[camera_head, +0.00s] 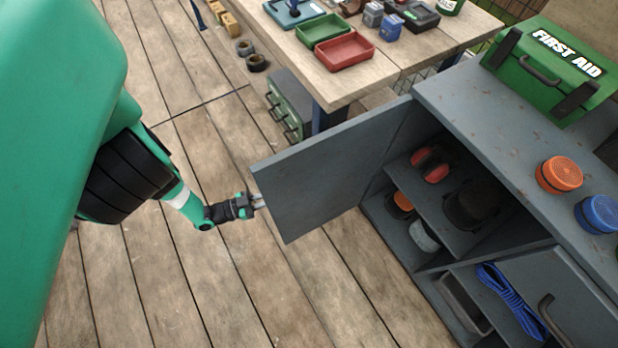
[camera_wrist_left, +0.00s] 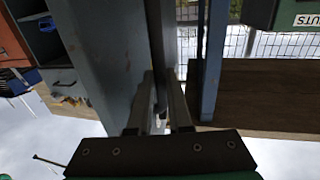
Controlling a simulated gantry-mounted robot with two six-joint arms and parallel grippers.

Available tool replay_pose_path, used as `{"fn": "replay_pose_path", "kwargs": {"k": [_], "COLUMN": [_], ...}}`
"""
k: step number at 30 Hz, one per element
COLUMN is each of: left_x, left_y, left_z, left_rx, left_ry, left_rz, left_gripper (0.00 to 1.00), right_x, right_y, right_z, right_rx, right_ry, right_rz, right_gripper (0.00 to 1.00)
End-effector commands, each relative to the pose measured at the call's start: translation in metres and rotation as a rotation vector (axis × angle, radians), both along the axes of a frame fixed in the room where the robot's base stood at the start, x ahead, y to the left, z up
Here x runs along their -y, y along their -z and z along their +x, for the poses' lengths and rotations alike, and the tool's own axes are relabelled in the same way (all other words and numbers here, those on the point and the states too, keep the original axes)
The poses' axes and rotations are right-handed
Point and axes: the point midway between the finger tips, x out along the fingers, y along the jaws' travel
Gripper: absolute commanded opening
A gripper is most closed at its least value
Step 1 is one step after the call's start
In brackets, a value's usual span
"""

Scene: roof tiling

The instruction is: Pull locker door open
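The grey locker door (camera_head: 325,172) stands swung wide open from the locker (camera_head: 470,120), its inner face toward the head camera. My left gripper (camera_head: 258,201) is at the door's free edge, its fingertips partly hidden behind the door. In the left wrist view, the fingers of my left gripper (camera_wrist_left: 157,105) lie along the grey door panel (camera_wrist_left: 105,50), with a narrow dark strip between them. I cannot tell whether they are closed on the handle or the edge. No handle shows on the visible door face. My right gripper is not in view.
Inside the locker are red ear muffs (camera_head: 432,163) and a dark helmet (camera_head: 472,205). A second door (camera_head: 565,295) with a handle hangs lower right. A workbench (camera_head: 300,62) with trays and a green drawer unit (camera_head: 288,105) stand behind the open door. The plank floor (camera_head: 300,300) is clear in front.

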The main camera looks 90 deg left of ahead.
Motion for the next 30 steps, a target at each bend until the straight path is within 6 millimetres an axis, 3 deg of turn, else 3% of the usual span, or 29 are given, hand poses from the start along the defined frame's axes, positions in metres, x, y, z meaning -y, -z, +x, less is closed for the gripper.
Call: {"fn": "replay_pose_path", "kwargs": {"k": [2, 14, 20, 30], "left_x": [0.001, 0.000, 0.007, 0.027], "left_y": [0.000, 0.000, 0.001, 0.001], "left_z": [0.000, -0.005, -0.032, -0.101], "left_rx": [0.001, 0.001, -0.002, -0.001], "left_ry": [0.001, -0.005, -0.010, -0.004], "left_rz": [-0.002, 0.000, 0.001, 0.002], "left_gripper": [0.30, 0.30, 0.30, 0.30], "right_x": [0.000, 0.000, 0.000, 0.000], "right_y": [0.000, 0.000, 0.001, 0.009], "right_z": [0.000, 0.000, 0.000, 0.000], "right_rx": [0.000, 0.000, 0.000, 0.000], "right_ry": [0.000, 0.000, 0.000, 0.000], "right_rz": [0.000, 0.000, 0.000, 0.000], "right_gripper": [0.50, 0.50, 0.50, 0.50]}}
